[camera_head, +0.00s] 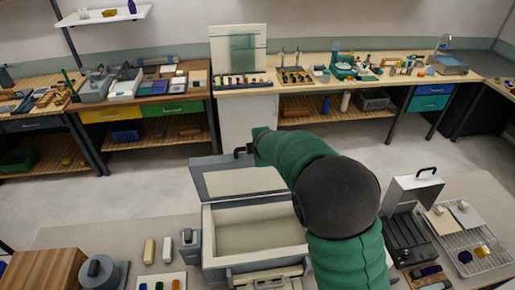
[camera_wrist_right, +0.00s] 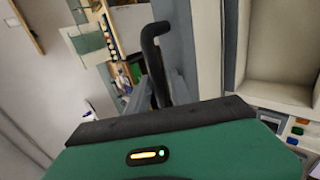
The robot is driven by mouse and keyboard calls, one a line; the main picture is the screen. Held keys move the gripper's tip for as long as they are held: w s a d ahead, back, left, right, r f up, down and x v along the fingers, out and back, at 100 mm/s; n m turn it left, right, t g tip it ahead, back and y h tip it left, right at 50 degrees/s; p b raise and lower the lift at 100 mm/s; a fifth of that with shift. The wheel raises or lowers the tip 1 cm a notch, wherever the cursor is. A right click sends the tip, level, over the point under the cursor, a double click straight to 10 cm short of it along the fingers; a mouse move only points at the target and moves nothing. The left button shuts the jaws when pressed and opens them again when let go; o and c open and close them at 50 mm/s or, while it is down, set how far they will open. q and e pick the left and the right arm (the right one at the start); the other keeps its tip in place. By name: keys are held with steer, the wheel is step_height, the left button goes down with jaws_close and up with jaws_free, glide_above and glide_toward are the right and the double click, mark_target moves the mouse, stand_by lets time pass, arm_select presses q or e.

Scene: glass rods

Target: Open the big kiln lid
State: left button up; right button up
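The big kiln (camera_head: 255,238) stands open on the near table, its pale inner chamber showing and empty. Its lid (camera_head: 243,180) is raised and tilted back at the chamber's far edge. The lid's black handle (camera_head: 240,151) is at the lid's upper edge; it shows large in the right wrist view (camera_wrist_right: 153,55). My right gripper (camera_wrist_right: 157,95) is at this handle, with grey fingers on both sides of the bar and seemingly closed on it. In the head view my green right arm hides the fingers and the kiln's right side. My left gripper is not in view.
A grey box (camera_head: 405,238) with a raised, handled lid and a wire rack (camera_head: 468,240) stand to the right. Small blocks (camera_head: 149,251), a round grey device (camera_head: 100,272) and a wooden box (camera_head: 42,270) are to the left. Workbenches line the far wall beyond open floor.

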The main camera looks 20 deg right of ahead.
steer(key=shift+s+f, duration=0.15)
steer(key=shift+s+a+r, duration=0.15)
steer(key=shift+s+r, duration=0.05)
steer(key=b+v, duration=0.6)
steer(key=v, duration=1)
steer(key=shift+w+r, duration=0.15)
steer(key=shift+r, duration=0.05)
steer(key=shift+w, duration=0.1)
